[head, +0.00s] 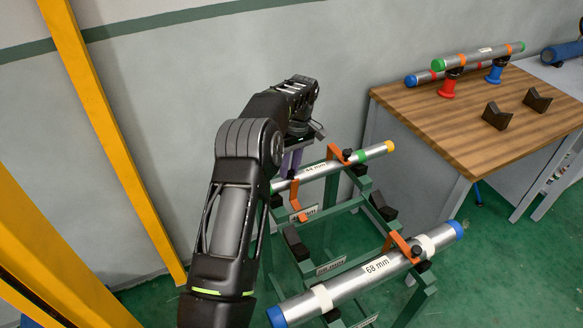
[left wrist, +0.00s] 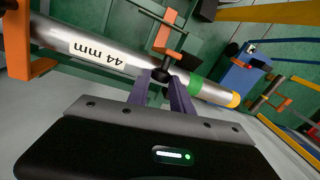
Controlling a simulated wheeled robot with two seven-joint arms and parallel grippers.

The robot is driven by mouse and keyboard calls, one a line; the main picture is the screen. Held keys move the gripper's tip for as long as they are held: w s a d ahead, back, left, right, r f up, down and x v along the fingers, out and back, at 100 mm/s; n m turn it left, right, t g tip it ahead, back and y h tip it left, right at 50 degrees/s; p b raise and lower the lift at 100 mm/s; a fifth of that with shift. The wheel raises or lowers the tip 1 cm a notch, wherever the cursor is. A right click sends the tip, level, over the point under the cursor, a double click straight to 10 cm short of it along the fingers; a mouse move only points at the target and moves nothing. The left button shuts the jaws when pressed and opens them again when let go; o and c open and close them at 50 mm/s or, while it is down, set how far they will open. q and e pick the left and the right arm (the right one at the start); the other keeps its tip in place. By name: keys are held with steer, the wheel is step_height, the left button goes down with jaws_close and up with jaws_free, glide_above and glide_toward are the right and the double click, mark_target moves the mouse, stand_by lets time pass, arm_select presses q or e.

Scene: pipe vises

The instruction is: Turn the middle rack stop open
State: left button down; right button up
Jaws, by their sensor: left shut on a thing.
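A green rack (head: 350,207) holds an upper silver pipe labelled 44 mm (head: 327,169) and a nearer pipe labelled 68 mm (head: 348,282). An orange stop with a lever (head: 296,198) stands near the upper pipe's left part, partly hidden by my arm. My left gripper (head: 291,164) is beside that pipe, fingers pointing down. In the left wrist view, its purple fingers (left wrist: 162,82) are shut on a black knob (left wrist: 160,75) below an orange stop (left wrist: 168,38), between the label and a green band. Which stop is the middle one is unclear. My right gripper is out of view.
Another orange stop (head: 334,154) is over the upper pipe's right part, and one (head: 401,243) over the nearer pipe. A black cradle (head: 382,206) between the pipes is empty. A wooden table (head: 440,115) stands at right, a yellow post (head: 115,140) at left.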

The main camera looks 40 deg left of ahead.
arm_select(q)
steer(key=shift+w+a, duration=0.1)
steer(key=shift+a, duration=0.05)
steer(key=c, duration=1.2)
jaws_free()
steer(key=shift+d, duration=0.2)
